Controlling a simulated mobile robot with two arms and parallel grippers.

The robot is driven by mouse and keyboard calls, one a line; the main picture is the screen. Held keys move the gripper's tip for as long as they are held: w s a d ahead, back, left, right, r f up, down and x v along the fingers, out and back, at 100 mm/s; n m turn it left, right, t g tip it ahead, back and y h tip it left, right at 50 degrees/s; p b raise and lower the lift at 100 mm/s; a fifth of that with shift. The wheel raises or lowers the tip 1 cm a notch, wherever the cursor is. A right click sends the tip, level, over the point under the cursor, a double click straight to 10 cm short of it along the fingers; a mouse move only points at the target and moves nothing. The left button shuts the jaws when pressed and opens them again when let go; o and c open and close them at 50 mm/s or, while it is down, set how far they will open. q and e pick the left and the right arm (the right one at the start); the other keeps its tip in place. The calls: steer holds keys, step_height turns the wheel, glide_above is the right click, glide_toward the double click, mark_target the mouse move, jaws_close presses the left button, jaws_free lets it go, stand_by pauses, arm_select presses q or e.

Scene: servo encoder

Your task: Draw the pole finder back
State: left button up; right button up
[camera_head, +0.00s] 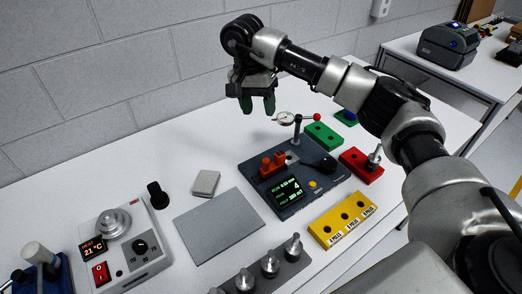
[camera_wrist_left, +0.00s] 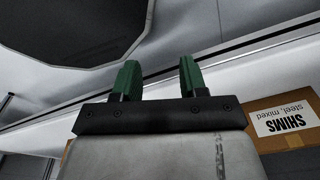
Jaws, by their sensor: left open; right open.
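A dark grey test station (camera_head: 325,181) stands on the white bench in the head view. It carries a lit green screen (camera_head: 287,192), an orange-red block (camera_head: 272,165), a dial gauge (camera_head: 285,118) on a post and a rod with a red ball (camera_head: 317,117). I cannot tell for sure which part is the pole finder. My right gripper (camera_head: 258,106) is open and empty, fingers down, above the bench behind the station and apart from it. My left gripper (camera_wrist_left: 159,79) shows only in the left wrist view, open with nothing between its fingers.
Around the station are a green block (camera_head: 322,136), a red block (camera_head: 361,166), a yellow holed block (camera_head: 343,219) and a grey mat (camera_head: 220,226). A heater (camera_head: 125,247) stands at left. A shims box (camera_wrist_left: 285,123) shows in the left wrist view.

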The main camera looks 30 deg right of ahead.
step_height(320, 180, down, 7)
steer(key=b, duration=0.6)
glide_above(273, 163)
steer(key=a, duration=0.3)
steer(key=f, duration=0.9)
steer(key=shift+s+a+f, duration=0.1)
steer(key=shift+s+f, duration=0.2)
steer(key=shift+s, duration=0.1)
arm_select(q)
step_height(273, 163, down, 7)
steer(key=s, duration=0.1)
arm_select(e)
steer(key=shift+f, duration=0.55)
jaws_close()
